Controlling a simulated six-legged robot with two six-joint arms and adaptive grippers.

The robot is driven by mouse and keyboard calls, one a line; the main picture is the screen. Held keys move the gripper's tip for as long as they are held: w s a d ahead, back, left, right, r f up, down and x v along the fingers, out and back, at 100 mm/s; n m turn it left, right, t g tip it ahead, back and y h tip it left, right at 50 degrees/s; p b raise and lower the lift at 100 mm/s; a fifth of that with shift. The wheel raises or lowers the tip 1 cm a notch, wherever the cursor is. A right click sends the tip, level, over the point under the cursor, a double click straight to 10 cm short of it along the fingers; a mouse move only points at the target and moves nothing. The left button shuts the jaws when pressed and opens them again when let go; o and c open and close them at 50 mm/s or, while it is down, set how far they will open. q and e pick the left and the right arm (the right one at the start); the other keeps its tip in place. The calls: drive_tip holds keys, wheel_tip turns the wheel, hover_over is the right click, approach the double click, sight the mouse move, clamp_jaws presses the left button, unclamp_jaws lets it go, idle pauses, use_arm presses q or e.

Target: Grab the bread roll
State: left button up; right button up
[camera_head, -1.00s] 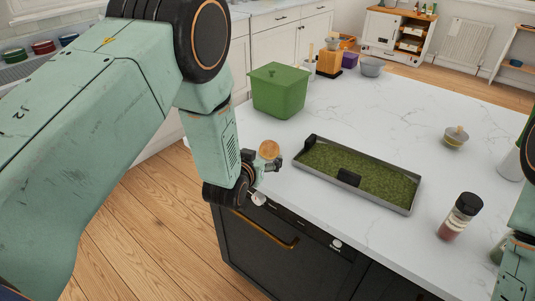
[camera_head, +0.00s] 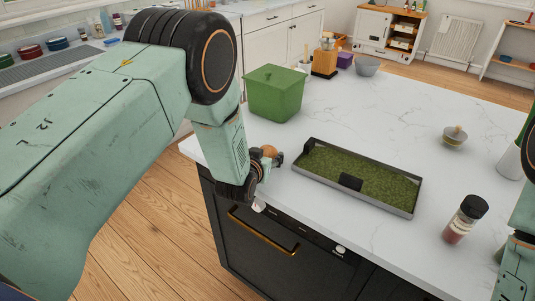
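The bread roll (camera_head: 270,151) is a small round brown thing at the left edge of the white countertop. My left gripper (camera_head: 267,158) is right at it, with dark finger parts on either side of it. The gripper hides the lower part of the roll. The fingers are small and overlap the roll, so I cannot tell whether they are closed on it. Part of my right arm shows at the right edge, but its gripper is out of the picture.
A grey tray with a green mat (camera_head: 360,180) lies just right of the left gripper. A green lidded box (camera_head: 275,95) stands behind it. A spice jar (camera_head: 464,219) and a small lidded bowl (camera_head: 454,137) stand on the right. The countertop's back middle is clear.

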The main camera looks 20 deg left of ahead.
use_arm(q)
drive_tip(key=c, duration=0.3)
drive_tip(key=shift+s+d+r, duration=0.1)
drive_tip(key=shift+r, duration=0.05)
drive_tip(key=shift+r, duration=0.1)
